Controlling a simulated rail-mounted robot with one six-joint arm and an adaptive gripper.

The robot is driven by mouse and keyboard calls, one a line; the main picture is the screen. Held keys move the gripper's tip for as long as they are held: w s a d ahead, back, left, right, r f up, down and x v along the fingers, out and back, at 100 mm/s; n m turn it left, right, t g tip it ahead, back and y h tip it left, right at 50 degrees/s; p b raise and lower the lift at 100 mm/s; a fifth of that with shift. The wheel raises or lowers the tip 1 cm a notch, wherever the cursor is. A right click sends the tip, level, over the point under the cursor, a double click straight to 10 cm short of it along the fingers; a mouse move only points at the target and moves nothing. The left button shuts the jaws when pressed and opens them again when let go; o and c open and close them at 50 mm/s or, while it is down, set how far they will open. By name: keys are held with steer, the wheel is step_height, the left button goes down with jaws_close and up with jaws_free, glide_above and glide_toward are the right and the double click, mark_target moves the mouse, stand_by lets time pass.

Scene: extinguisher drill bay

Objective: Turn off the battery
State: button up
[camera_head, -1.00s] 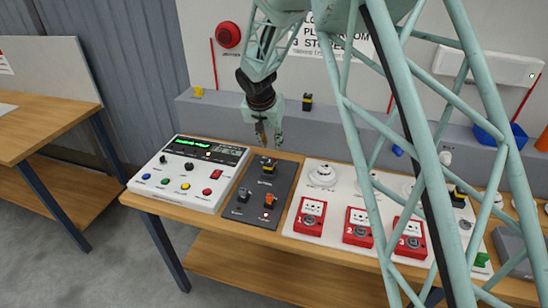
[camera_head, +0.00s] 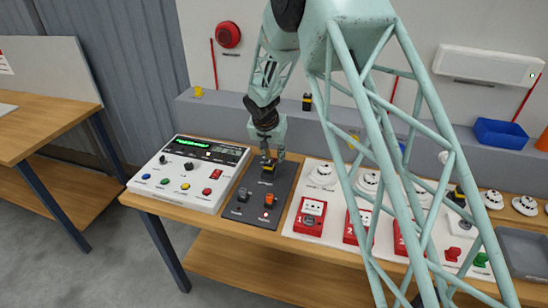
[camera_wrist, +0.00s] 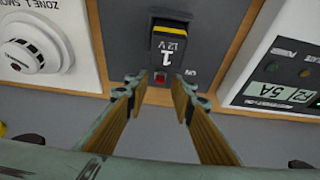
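The battery (camera_head: 269,169) is a black and yellow block at the back of a dark panel (camera_head: 252,212) on the bench. In the wrist view the battery (camera_wrist: 167,45) carries a "1" and "12 V", with a small red spot at its near end and an "ON" marking beside it. My gripper (camera_head: 271,156) is right above the battery in the head view. In the wrist view my gripper (camera_wrist: 161,88) is open, its two fingers apart on either side of the red spot end. I cannot tell whether they touch the battery.
On the dark panel stand a grey switch (camera_head: 243,195) and an orange switch (camera_head: 269,200). A white control panel (camera_head: 190,172) with a green display is at left. A white board with red call points (camera_head: 310,215) and detectors is at right. A grey ledge runs behind.

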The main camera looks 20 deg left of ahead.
steer(key=shift+w+f, duration=0.15)
steer(key=shift+f, duration=0.15)
jaws_close()
